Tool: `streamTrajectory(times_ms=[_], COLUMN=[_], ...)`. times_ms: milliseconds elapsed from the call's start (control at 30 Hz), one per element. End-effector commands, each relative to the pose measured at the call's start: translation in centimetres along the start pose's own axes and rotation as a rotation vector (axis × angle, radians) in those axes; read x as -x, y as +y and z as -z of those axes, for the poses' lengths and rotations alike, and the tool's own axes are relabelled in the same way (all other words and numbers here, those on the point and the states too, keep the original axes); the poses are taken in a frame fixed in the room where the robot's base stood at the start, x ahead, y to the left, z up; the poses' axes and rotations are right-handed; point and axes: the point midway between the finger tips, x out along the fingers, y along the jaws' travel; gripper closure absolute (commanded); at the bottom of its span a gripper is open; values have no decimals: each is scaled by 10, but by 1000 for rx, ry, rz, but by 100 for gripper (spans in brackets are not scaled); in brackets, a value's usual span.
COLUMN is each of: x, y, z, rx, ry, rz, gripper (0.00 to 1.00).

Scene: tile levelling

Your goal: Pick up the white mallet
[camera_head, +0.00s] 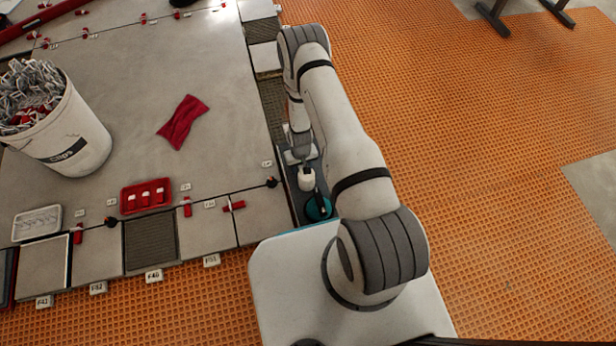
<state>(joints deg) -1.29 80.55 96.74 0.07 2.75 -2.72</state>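A white, rounded block (306,179) with a dark handle-like part beside it looks like the white mallet. It lies in the narrow dark strip or tray along the right edge of the tiles, just beyond my base. My gripper (301,159) is at the end of my folded arm, pointing down just above the white block in the picture. Its fingers are too small and too hidden by my wrist to tell whether they are open or touch anything.
A teal round item (319,208) sits just below the white block. A white bucket of clips (75,140), a red cloth (183,121) and a red tray (147,197) stand on the grey tiles. Orange matting (500,170) to the right is mostly clear.

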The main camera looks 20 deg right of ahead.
Motion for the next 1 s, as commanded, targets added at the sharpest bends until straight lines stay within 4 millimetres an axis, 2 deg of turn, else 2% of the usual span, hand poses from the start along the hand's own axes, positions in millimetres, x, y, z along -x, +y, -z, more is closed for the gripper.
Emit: streamTrajectory(times_ms=[100,667,1000], x=[1,2,5], y=[0,0,1], z=[0,0,1], rx=[0,-1,-1], ry=[1,1,1], rz=[0,0,0], gripper=[53,99,100])
